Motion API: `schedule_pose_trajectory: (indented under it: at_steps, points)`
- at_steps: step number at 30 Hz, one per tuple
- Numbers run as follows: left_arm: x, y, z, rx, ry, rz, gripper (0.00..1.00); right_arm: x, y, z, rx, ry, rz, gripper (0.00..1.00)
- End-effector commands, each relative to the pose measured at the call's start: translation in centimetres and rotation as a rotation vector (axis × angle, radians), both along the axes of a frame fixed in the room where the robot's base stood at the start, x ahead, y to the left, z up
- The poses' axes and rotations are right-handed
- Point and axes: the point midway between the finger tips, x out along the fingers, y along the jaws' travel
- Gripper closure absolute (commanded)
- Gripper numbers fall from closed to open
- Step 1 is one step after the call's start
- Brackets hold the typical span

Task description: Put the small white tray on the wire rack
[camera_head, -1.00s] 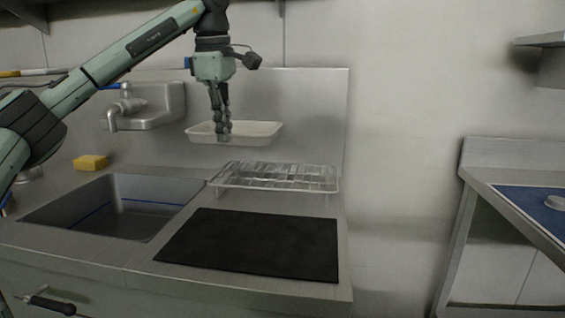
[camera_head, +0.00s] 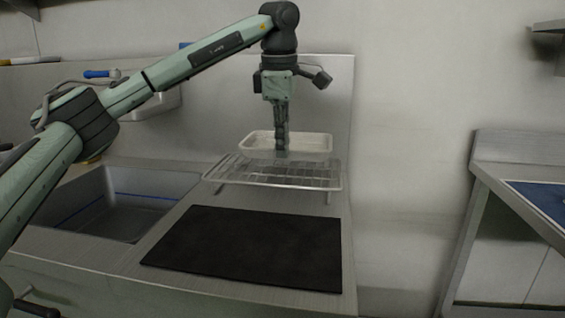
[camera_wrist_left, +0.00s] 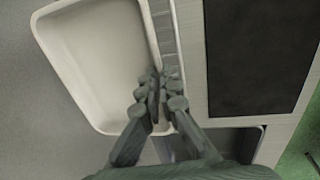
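The small white tray (camera_head: 312,143) is above the back part of the wire rack (camera_head: 218,176) in the head view. It looks level, and I cannot tell whether it touches the wires. My left gripper (camera_head: 282,152) points down and is shut on the tray's near wall. In the left wrist view the fingers (camera_wrist_left: 160,98) pinch the rim of the tray (camera_wrist_left: 95,55), which looks empty. A strip of the rack's wires (camera_wrist_left: 165,35) shows beside the rim. My right gripper is not in view.
A black mat (camera_head: 245,248) lies on the counter in front of the rack. A sink basin (camera_head: 120,205) is to the left. A steel wall panel stands close behind the rack. A separate table (camera_head: 510,180) is at the right, across a gap.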

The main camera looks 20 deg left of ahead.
Motion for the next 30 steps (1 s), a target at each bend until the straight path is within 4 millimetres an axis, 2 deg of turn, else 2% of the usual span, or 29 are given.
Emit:
schedule_pose_trajectory:
  at_steps: [4, 10, 21, 27, 30]
  points:
    - [0.1, -0.1, -1.1, 0.000, -0.001, 0.002, 1.00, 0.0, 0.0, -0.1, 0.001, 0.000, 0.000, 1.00]
    - [0.0, -0.1, -3.8, 0.000, -0.001, 0.000, 1.00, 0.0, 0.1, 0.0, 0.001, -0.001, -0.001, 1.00]
    - [0.0, -0.1, -4.3, -0.002, -0.002, 0.001, 1.00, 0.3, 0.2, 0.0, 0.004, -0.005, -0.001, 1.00]
    - [0.0, -0.1, -4.3, -0.001, -0.001, 0.001, 0.74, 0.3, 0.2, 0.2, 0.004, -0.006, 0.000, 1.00]
    - [0.0, -0.1, -4.3, -0.001, -0.001, 0.001, 0.74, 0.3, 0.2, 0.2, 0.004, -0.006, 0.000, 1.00]
